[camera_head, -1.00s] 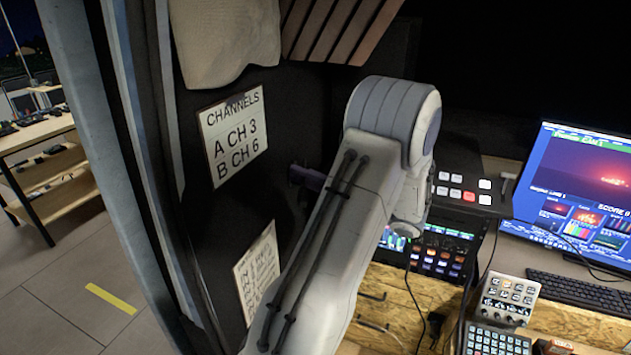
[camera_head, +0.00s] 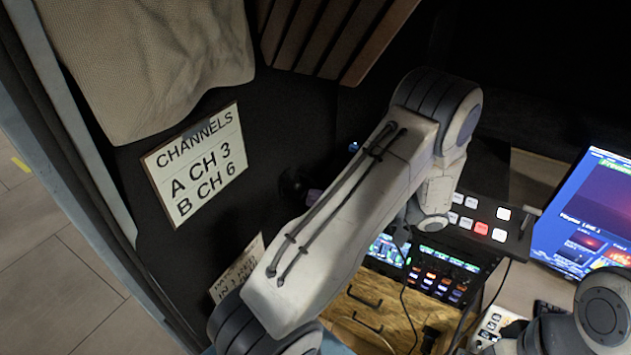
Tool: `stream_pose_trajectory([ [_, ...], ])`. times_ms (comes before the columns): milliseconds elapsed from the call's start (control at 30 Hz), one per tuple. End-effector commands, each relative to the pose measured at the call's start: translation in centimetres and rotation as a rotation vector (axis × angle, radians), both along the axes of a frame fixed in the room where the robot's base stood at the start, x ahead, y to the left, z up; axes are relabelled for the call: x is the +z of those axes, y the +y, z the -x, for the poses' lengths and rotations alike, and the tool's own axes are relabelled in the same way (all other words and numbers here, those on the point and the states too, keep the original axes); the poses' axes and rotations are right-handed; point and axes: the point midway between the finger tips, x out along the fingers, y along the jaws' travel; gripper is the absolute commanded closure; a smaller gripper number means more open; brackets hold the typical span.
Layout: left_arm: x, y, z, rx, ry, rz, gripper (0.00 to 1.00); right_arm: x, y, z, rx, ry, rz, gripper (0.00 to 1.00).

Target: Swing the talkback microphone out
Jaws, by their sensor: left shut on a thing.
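My left arm reaches in from the bottom left and bends at its elbow at upper centre, hiding much of the space behind it. A dark round part at the black wall, which looks like part of the talkback microphone (camera_head: 292,184), shows just left of my arm. A small purplish piece beside it looks like the tip of my left gripper (camera_head: 313,197), shut on the microphone. Most of the gripper and microphone are hidden, so the microphone's angle cannot be told. My right gripper is out of view; only a rounded part of my right arm shows at the lower right.
A channels sign (camera_head: 195,163) and a lower paper (camera_head: 238,268) are on the black wall. A beige cloth (camera_head: 150,60) hangs above. Button panels (camera_head: 440,275), a wooden drawer front (camera_head: 375,312), cables and a monitor (camera_head: 590,215) are close on the right.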

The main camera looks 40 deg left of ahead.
Motion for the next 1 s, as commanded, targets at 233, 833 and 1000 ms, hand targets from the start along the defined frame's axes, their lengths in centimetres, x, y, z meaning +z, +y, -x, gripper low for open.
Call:
stream_pose_trajectory([
  [233,-0.1,-0.25,0.09,0.005,-0.001,0.001,1.0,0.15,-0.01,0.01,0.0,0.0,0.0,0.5],
  [833,-0.05,-0.5,-0.06,-0.001,-0.001,0.001,0.6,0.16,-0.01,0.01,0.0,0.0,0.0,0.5],
  [1000,-0.07,-0.44,-0.07,-0.001,-0.001,0.001,0.6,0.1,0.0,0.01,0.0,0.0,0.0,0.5],
])
